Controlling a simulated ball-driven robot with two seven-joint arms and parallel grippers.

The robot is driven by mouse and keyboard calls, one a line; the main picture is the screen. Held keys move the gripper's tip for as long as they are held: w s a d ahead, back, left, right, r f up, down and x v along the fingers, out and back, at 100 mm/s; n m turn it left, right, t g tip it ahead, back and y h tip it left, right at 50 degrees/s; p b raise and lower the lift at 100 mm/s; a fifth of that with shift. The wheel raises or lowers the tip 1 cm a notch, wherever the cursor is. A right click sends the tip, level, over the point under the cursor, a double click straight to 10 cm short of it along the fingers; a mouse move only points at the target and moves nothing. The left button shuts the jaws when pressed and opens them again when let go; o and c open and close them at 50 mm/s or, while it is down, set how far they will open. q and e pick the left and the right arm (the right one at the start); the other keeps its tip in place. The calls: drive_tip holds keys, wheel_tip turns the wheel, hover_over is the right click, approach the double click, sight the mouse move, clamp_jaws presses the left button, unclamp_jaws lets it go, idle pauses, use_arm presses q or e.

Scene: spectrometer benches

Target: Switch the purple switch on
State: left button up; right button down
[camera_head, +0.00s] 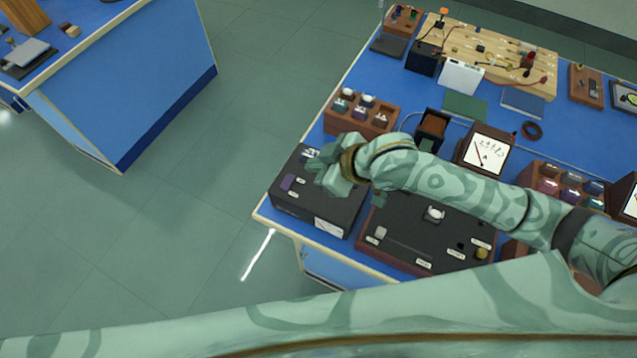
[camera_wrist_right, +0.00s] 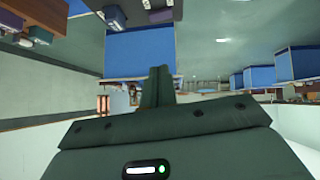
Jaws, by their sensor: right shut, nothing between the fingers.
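A purple switch (camera_head: 288,182) sits on top of a black box (camera_head: 335,220) near the left front corner of the blue bench. My right gripper (camera_head: 314,168) is above the back part of this box, just to the right of and behind the purple switch. It is shut and empty, and whether it touches the box is unclear. I cannot tell the switch's position. My left gripper is out of view.
A brown rack (camera_head: 377,130) with small blocks stands behind the box. A dark panel (camera_head: 400,240) with knobs lies to its right, under my right arm. A dial meter (camera_head: 486,150) stands farther right. Open floor lies left of the bench.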

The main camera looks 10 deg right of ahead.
drive_tip(key=shift+d+f, duration=0.1)
drive_tip(key=shift+f, duration=0.05)
drive_tip(key=b, duration=0.4)
hover_over(286, 176)
drive_tip(key=s+d, duration=0.2)
drive_tip(key=f, duration=0.7)
drive_tip(key=shift+s+a+f, duration=0.1)
drive_tip(key=shift+a+f, duration=0.15)
drive_tip(key=shift+f, duration=0.05)
drive_tip(key=shift+d+f, duration=0.25)
drive_tip(key=shift+f, duration=0.95)
drive_tip(key=shift+d+f+b, duration=0.1)
drive_tip(key=shift+f+b, duration=0.2)
drive_tip(key=shift+f, duration=0.2)
